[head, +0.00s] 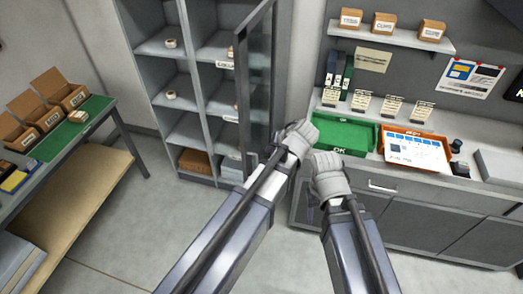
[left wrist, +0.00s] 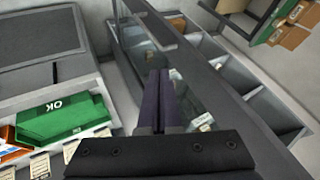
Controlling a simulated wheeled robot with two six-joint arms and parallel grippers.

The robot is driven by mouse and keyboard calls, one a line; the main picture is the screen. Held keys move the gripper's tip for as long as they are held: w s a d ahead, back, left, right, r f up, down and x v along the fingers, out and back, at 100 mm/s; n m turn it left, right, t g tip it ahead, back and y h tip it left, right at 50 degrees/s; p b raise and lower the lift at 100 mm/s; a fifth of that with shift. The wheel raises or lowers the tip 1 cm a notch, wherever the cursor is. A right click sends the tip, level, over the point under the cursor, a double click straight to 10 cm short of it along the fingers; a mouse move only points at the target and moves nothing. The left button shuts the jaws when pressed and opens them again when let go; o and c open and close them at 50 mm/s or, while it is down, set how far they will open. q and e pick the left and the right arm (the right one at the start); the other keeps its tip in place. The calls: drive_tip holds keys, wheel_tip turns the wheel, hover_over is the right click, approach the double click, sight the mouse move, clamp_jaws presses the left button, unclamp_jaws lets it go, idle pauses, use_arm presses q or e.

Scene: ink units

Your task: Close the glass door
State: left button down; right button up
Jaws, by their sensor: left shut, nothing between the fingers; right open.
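The glass door (head: 259,85) is a dark-framed pane on the right side of a grey shelf cabinet (head: 186,60). It stands open, swung out from the cabinet front. My left gripper (head: 299,134) is to the right of the door's lower part in the head view. In the left wrist view its fingers (left wrist: 160,74) are shut and empty, in front of the glass pane (left wrist: 190,98). I cannot tell whether they touch it. My right gripper (head: 326,176) is open, lower and to the right of the left one; its fingers are hardly visible.
A grey counter (head: 390,200) at right holds a green tray (head: 345,137) and an orange tray (head: 414,150). A table with open boxes (head: 60,90) stands at left. The floor (head: 140,220) between is clear. Cabinet shelves hold small rolls.

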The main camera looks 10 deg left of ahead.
use_arm(q)
drive_tip(key=b, duration=0.8)
approach(247, 154)
wheel_tip(247, 154, down, 4)
drive_tip(key=w+d, duration=0.2)
drive_tip(key=a, duration=0.3)
drive_tip(key=shift+w+a, duration=0.1)
drive_tip(key=shift+a, duration=0.5)
